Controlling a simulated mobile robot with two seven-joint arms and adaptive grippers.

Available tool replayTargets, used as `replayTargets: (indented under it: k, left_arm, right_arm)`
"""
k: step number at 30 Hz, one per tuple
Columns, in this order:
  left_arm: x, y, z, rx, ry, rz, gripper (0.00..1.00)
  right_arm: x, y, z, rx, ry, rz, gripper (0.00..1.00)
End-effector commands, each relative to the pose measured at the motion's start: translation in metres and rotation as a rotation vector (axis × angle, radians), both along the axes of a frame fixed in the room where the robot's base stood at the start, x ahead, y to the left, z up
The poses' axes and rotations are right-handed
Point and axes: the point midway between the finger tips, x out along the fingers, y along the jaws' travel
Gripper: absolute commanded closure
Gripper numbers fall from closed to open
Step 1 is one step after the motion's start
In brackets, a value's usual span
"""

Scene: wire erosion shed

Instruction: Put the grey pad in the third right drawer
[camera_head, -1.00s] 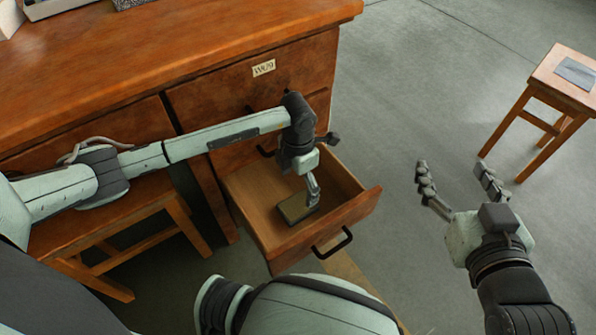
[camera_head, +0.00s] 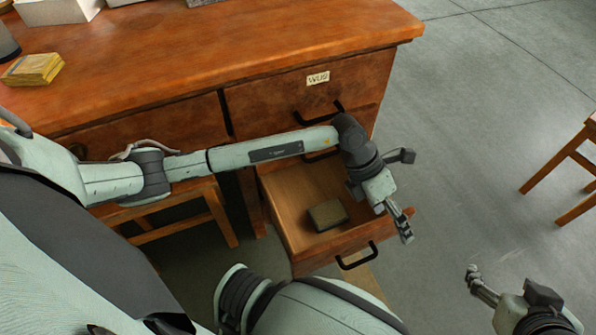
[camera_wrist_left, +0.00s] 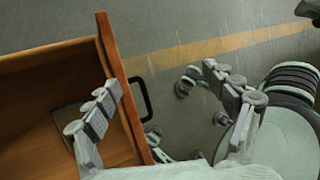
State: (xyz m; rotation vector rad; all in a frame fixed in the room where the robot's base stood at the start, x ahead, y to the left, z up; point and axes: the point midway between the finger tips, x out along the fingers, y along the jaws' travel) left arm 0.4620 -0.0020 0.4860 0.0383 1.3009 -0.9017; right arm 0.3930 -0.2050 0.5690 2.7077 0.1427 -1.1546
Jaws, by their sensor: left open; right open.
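The grey pad (camera_head: 327,214) lies flat on the floor of the open drawer (camera_head: 281,205), near its front panel. In the left wrist view part of the pad (camera_wrist_left: 66,122) shows behind a finger. My left gripper (camera_head: 403,226) is open and empty, above and outside the drawer's right front corner, apart from the pad. Its spread fingers show in the left wrist view on either side of the drawer front (camera_wrist_left: 122,85). My right gripper (camera_head: 497,283) is at the lower right, away from the desk and empty; only part of it is clear.
The wooden desk (camera_head: 200,62) has a labelled upper drawer (camera_head: 318,79) above the open one. A yellow block (camera_head: 32,69) and white boxes stand on its top. A stool (camera_head: 575,165) stands at the right edge. Floor between desk and stool is clear.

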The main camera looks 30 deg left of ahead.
Motion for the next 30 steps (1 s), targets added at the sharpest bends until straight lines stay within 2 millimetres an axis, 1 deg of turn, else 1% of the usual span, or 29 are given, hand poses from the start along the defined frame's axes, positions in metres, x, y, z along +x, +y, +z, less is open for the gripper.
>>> replayTargets:
  k: [1, 2, 3, 4, 5, 6, 7, 8, 9, 10, 11, 12, 13, 14, 15, 16, 17, 18, 20, 21, 22, 23, 24, 27, 30]
  left_arm:
    - [-0.014, -0.041, 0.028, -0.195, 0.02, 0.036, 0.15]
    - [-0.017, -0.062, 0.05, -0.319, 0.032, 0.072, 0.15]
    - [-0.019, -0.085, 0.084, -0.487, 0.05, 0.131, 0.15]
    - [-0.019, -0.098, 0.113, -0.617, 0.067, 0.186, 0.15]
    - [-0.015, -0.105, 0.142, -0.749, 0.086, 0.252, 0.15]
    - [-0.007, -0.107, 0.182, -0.924, 0.117, 0.358, 0.15]
    - [0.001, -0.101, 0.211, -1.052, 0.143, 0.449, 0.15]
    - [0.012, -0.09, 0.236, -1.171, 0.173, 0.549, 0.15]
    - [0.028, -0.067, 0.263, -1.317, 0.213, 0.693, 0.15]
    - [0.039, -0.046, 0.277, -1.415, 0.249, 0.809, 0.15]
    - [0.05, -0.022, 0.286, -1.504, 0.287, 0.932, 0.15]
    - [0.063, 0.014, 0.288, -1.603, 0.343, 1.107, 0.15]
    - [0.07, 0.041, 0.285, -1.666, 0.388, 1.242, 0.15]
    - [0.074, 0.068, 0.276, -1.715, 0.436, 1.383, 0.15]
    - [0.075, 0.102, 0.259, -1.759, 0.506, 1.575, 0.15]
    - [0.072, 0.125, 0.242, -1.774, 0.563, 1.719, 0.15]
    - [0.066, 0.146, 0.223, -1.775, 0.62, 1.86, 0.15]
    - [0.053, 0.168, 0.198, -1.758, 0.698, 2.036, 0.15]
    - [0.027, 0.19, 0.161, -1.692, 0.811, 2.275, 0.15]
    - [0.009, 0.199, 0.141, -1.632, 0.88, 2.407, 0.15]
    - [-0.005, 0.203, 0.128, -1.585, 0.927, 2.493, 0.15]
    - [-0.018, 0.205, 0.117, 1.534, -0.97, -2.562, 0.15]
    - [-0.033, 0.207, 0.106, 1.428, -0.986, -2.555, 0.15]
    - [-0.06, 0.208, 0.089, 1.254, -1.012, -2.544, 0.15]
    - [-0.07, 0.207, 0.083, 1.191, -1.023, -2.54, 0.15]
  right_arm:
    - [0.0, 0.0, 0.0, 0.0, 0.0, 0.0, 0.29]
    - [0.0, 0.0, 0.0, 0.0, 0.0, 0.0, 0.29]
    - [0.0, 0.0, 0.0, 0.0, -0.001, 0.0, 0.29]
    - [0.0, 0.0, 0.0, 0.0, -0.001, 0.0, 0.29]
    - [0.0, 0.0, 0.0, 0.0, -0.001, 0.0, 0.29]
    - [0.0, 0.0, 0.0, 0.0, -0.001, 0.0, 0.29]
    - [0.0, 0.0, 0.0, 0.0, -0.001, 0.0, 0.29]
    - [0.0, 0.0, 0.0, 0.0, -0.001, 0.0, 0.29]
    - [0.0, 0.0, 0.0, 0.0, -0.001, 0.0, 0.29]
    - [0.0, 0.0, 0.0, 0.0, -0.001, 0.0, 0.29]
    - [0.0, 0.0, 0.0, 0.0, -0.001, 0.0, 0.29]
    - [0.0, 0.0, 0.0, 0.0, -0.001, 0.0, 0.29]
    - [0.0, 0.0, 0.0, 0.0, -0.001, 0.0, 0.29]
    - [0.0, 0.0, 0.0, 0.0, -0.001, 0.0, 0.29]
    - [0.0, 0.0, 0.0, 0.0, -0.001, 0.0, 0.29]
    - [0.0, 0.0, 0.0, 0.0, -0.001, 0.0, 0.29]
    - [0.0, 0.0, 0.0, 0.0, -0.001, 0.0, 0.29]
    - [0.0, 0.0, 0.0, 0.0, -0.001, 0.0, 0.29]
    - [0.0, 0.0, 0.0, 0.0, -0.001, 0.0, 0.29]
    - [0.0, 0.0, 0.0, 0.0, -0.001, 0.0, 0.29]
    - [0.0, 0.0, 0.0, 0.0, -0.001, 0.0, 0.29]
    - [0.0, 0.0, 0.0, 0.0, -0.001, 0.0, 0.29]
    - [0.0, 0.0, 0.0, 0.0, -0.001, 0.0, 0.29]
    - [0.0, 0.0, 0.0, 0.0, -0.001, 0.0, 0.29]
    - [0.0, 0.0, 0.0, 0.0, -0.001, 0.0, 0.29]
